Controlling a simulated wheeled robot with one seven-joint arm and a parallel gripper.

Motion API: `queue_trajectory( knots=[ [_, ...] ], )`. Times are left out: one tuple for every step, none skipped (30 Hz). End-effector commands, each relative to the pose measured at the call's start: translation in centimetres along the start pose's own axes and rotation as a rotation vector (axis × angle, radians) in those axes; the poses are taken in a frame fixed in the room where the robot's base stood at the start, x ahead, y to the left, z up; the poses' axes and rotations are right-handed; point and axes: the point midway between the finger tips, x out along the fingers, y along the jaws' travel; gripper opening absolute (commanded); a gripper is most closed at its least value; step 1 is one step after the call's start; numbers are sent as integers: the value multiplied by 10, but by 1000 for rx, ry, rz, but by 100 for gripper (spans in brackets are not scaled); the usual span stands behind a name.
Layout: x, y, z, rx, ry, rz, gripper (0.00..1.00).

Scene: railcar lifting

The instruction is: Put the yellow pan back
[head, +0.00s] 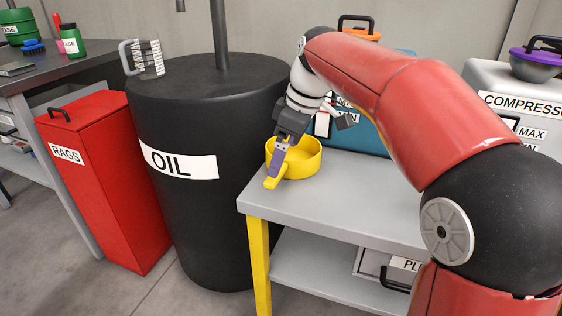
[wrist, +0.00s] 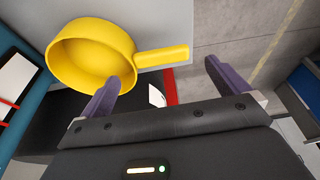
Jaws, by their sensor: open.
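The yellow pan (head: 308,158) sits upright near the left corner of the grey table (head: 370,205), its short handle (head: 272,182) pointing toward the front edge. In the wrist view the pan (wrist: 92,52) is at the upper left, with its handle (wrist: 163,56) pointing right. My gripper (head: 279,160) is just above the handle side of the pan. In the wrist view my gripper (wrist: 165,80) shows two purple fingers spread apart with nothing between them. The handle lies beyond the gap between the fingertips. I cannot tell whether a finger touches the pan.
A black OIL drum (head: 235,120) stands close left of the table, with a ribbed mug-like item (head: 152,58) on top. A red RAGS bin (head: 105,180) is farther left. A blue-green box (head: 372,137) and a grey COMPRESSOR box (head: 485,78) stand behind the pan. The table's front strip is clear.

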Motion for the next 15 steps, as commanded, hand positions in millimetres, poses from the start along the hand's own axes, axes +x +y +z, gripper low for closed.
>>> queue_trajectory(
  knots=[
    [-14, 1, -1, 0, 2, 4, 100],
    [-21, 1, -1, 0, 2, 3, 100],
    [-29, 1, -1, 0, 2, 4, 100],
    [-35, 1, 0, 1, 2, 3, 100],
    [-41, 1, 0, 1, 2, 3, 100],
    [-47, 1, 0, 1, 1, 3, 100],
    [-52, 1, 0, 1, 1, 3, 100],
    [-56, 1, 0, 1, 1, 2, 100],
    [-60, 1, 0, 1, 1, 2, 100],
    [-63, 1, 0, 1, 1, 2, 100],
    [-65, 0, 0, 1, 0, 1, 100],
    [-68, 0, 0, 1, 0, 0, 100],
    [-69, 0, 0, 1, 0, 0, 100],
    [-70, 0, 0, 1, 0, 0, 100],
    [-70, 0, 0, 1, 0, 0, 100]
  ],
)
